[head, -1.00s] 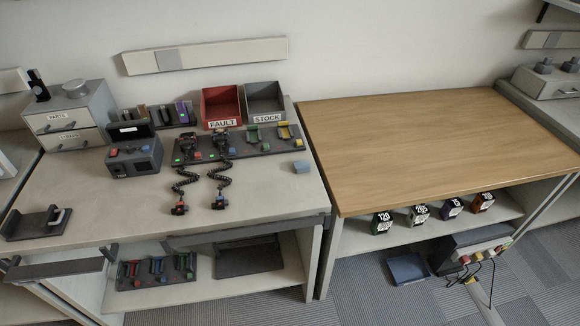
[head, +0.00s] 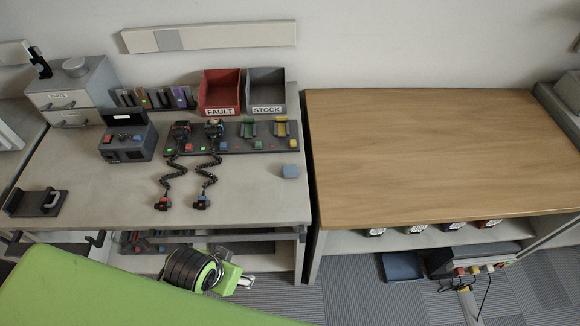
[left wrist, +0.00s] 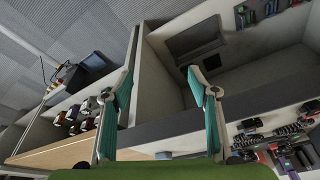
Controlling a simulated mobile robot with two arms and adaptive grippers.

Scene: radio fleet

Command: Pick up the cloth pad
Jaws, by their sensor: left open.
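The cloth pad looks to be the small blue-grey block (head: 290,171) lying flat near the right front of the grey bench top. My left gripper (head: 245,282) is low in front of the bench, below its front edge and apart from the pad. In the left wrist view my left gripper (left wrist: 160,76) has its two teal-faced fingers spread with nothing between them. A small bluish patch (left wrist: 163,155) at the bottom of that view may be the pad, partly cut by my green wrist. My right gripper is not in view.
The grey bench (head: 120,190) holds a red FAULT bin (head: 220,103), a grey STOCK bin (head: 266,103), a rack with several slots (head: 215,138) and two coiled cords. The wooden-topped table (head: 440,150) on the right is bare. The bench top around the pad is clear.

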